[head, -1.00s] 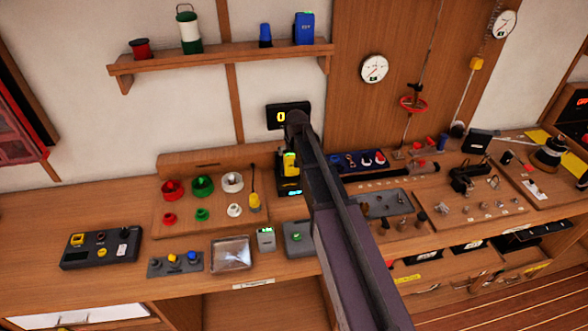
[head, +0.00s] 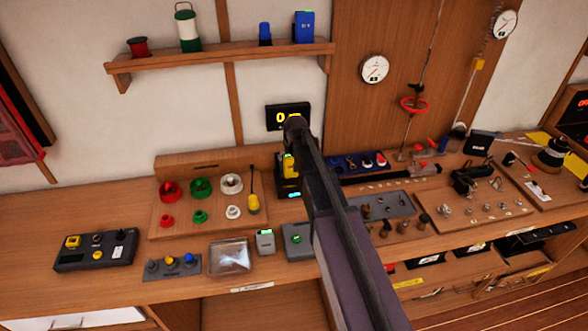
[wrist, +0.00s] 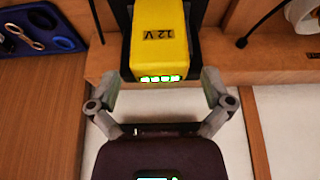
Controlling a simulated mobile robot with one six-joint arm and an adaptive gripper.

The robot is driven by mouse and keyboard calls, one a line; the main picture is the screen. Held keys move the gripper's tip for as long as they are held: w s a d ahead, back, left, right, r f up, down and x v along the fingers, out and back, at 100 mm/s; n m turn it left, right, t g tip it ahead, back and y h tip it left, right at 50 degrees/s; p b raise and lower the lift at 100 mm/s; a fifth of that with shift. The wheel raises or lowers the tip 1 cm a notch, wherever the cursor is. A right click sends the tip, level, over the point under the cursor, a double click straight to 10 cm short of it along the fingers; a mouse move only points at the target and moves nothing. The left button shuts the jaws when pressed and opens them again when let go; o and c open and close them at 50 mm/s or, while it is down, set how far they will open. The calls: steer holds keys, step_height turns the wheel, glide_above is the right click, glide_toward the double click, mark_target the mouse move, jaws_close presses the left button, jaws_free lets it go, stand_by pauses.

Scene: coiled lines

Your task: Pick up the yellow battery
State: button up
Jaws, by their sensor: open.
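The yellow battery (wrist: 158,40), marked 12 V and with a row of lit green lights, sits in a dark holder (wrist: 200,50) in the wrist view. My gripper (wrist: 161,84) is open and empty. Its two fingertips are spread on either side of the battery's lit end, with a visible gap between them. In the head view my gripper is hidden behind my arm.
The display (head: 288,116) stands just above the battery. A blue tray (head: 358,162) with small items lies to its right. A shelf (head: 220,60) hangs above.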

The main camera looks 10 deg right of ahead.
steer(key=shift+b+x, duration=1.25)
steer(key=shift+x, duration=0.4)
steer(key=shift+c, duration=0.2)
steer(key=c, duration=1.1)
steer(key=shift+r, duration=0.25)
step_height(320, 180, up, 10)
steer(key=p, duration=1)
steer(key=shift+f, duration=0.2)
